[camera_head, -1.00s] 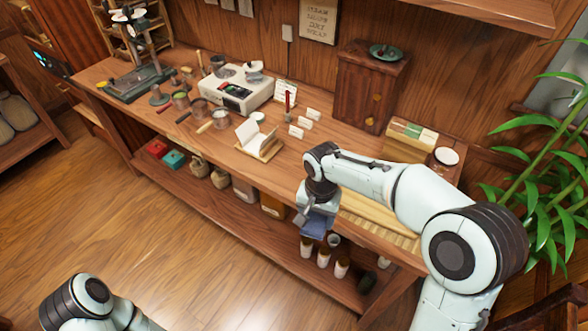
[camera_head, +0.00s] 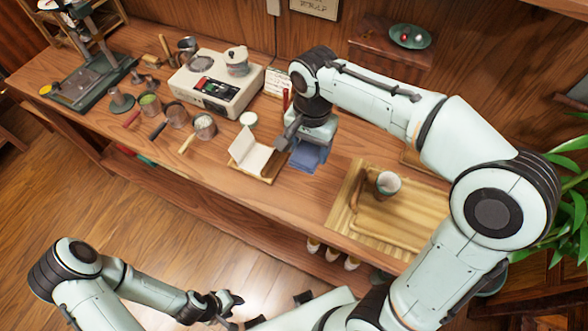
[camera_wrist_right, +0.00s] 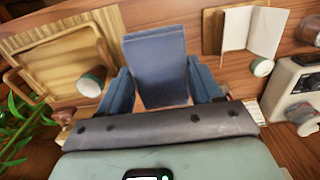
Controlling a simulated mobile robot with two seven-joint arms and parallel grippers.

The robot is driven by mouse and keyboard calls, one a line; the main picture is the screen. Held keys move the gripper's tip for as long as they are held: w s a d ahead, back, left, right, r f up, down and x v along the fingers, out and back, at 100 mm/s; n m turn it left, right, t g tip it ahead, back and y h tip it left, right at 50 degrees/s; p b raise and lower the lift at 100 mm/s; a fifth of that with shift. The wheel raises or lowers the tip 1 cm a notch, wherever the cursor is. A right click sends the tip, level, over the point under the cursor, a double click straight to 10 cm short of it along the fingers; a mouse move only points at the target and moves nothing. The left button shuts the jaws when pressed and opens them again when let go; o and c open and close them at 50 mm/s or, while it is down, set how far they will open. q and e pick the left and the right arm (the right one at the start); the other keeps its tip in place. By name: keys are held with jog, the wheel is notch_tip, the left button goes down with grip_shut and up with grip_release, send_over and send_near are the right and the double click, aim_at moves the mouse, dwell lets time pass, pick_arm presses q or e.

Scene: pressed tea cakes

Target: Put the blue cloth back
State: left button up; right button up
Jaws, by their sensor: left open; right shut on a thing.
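The blue cloth (camera_head: 307,157) is a folded blue piece held by my right gripper (camera_head: 303,142) over the counter, just right of the open booklet (camera_head: 251,153). In the right wrist view the cloth (camera_wrist_right: 155,62) sits between the two blue fingers of the gripper (camera_wrist_right: 162,82), which is shut on it. Whether its lower edge touches the counter is hard to tell. My left gripper (camera_head: 222,304) is open and empty, low in the head view, in front of the counter and away from the cloth.
Right of the cloth, a slatted bamboo tray (camera_head: 345,211) holds a wooden frame and a cup (camera_head: 388,183). Bare counter (camera_head: 312,200) lies in front of the cloth.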

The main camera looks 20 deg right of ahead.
jog(key=shift+w+f, duration=0.15)
jog(key=b, duration=0.2)
send_over(305, 193)
notch_tip(305, 193, down, 15)
jog(key=shift+r, duration=0.15)
notch_tip(305, 193, down, 5)
pick_arm(q)
jog(key=s+f, duration=0.2)
jog(key=shift+f, duration=0.4)
pick_arm(e)
jog(key=o, duration=1)
pick_arm(q)
jog(key=shift+s+f, duration=0.1)
jog(key=shift+f, duration=0.1)
